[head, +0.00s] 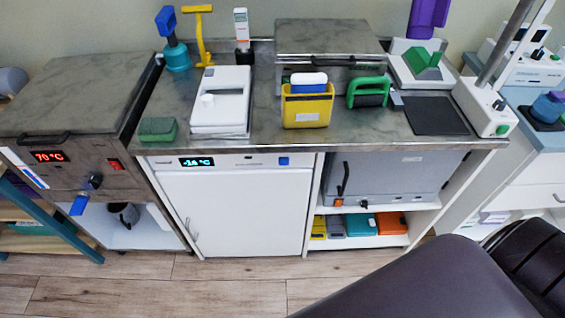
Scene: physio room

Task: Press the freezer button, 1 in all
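The freezer (230,212) is a white under-counter unit with a closed door, below the grey countertop in the middle of the head view. Its top strip has a lit display (197,162) with blue-green digits that look like -18 °C. A small blue square button (283,161) sits at the right end of that strip, with a small dark knob (248,157) to its left. Nothing covers the button. Neither of my grippers is in view.
A heated unit (50,157) showing 70 °C stands left, with a red switch and blue lever. A grey box (385,180) sits on a shelf right of the freezer. A dark padded surface (430,285) fills the lower right. Wooden floor (190,295) before the freezer is clear.

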